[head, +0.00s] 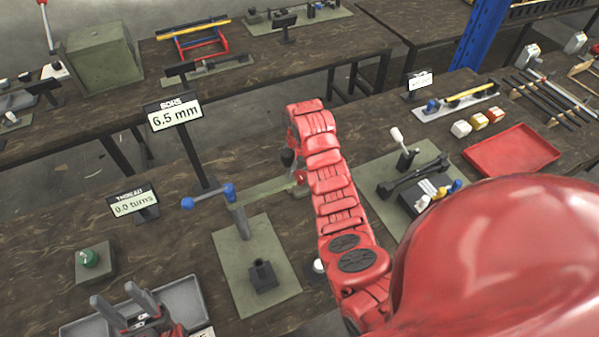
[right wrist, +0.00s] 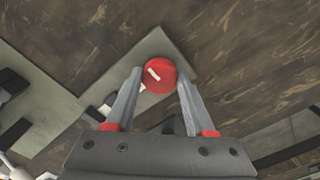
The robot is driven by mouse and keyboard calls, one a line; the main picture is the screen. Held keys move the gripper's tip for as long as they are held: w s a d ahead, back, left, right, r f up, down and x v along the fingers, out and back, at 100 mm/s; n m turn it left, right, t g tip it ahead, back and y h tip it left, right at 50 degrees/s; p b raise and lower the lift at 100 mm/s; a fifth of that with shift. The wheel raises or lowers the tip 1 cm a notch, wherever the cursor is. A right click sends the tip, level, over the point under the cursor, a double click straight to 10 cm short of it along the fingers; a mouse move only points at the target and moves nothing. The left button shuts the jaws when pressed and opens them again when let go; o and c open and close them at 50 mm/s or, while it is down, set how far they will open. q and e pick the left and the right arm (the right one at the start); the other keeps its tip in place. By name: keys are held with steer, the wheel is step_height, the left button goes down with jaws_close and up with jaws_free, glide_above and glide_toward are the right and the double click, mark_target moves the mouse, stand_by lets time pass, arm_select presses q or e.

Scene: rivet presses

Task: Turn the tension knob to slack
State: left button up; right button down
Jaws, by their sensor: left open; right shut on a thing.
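The tension knob (right wrist: 158,75) is a round red cap with a short white line, seen in the right wrist view. The line slants from upper left to lower right. My right gripper (right wrist: 159,80) is shut on the knob, with one finger on each side of it. In the head view my red right arm reaches forward over the bench and largely hides the gripper and the knob. My left gripper (head: 117,299) is open and empty at the lower left of the head view, above a grey tray (head: 182,293).
A sign reading 6.5 mm (head: 175,114) and one reading 0.0 turns (head: 134,204) stand left of my arm. A press with a blue-ended handle (head: 208,197) stands between. A red tray (head: 511,153) lies right.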

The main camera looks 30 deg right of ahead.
steer(key=shift+c, duration=1.3)
jaws_free()
steer(key=shift+r, duration=0.1)
steer(key=shift+r+p, duration=0.35)
steer(key=shift+p, duration=0.05)
step_height(320, 180, up, 8)
steer(key=p, duration=0.4)
steer(key=shift+p, duration=0.35)
step_height(320, 180, up, 8)
steer(key=p, duration=0.1)
glide_above(299, 175)
steer(key=shift+d+r, duration=0.1)
steer(key=shift+r, duration=0.15)
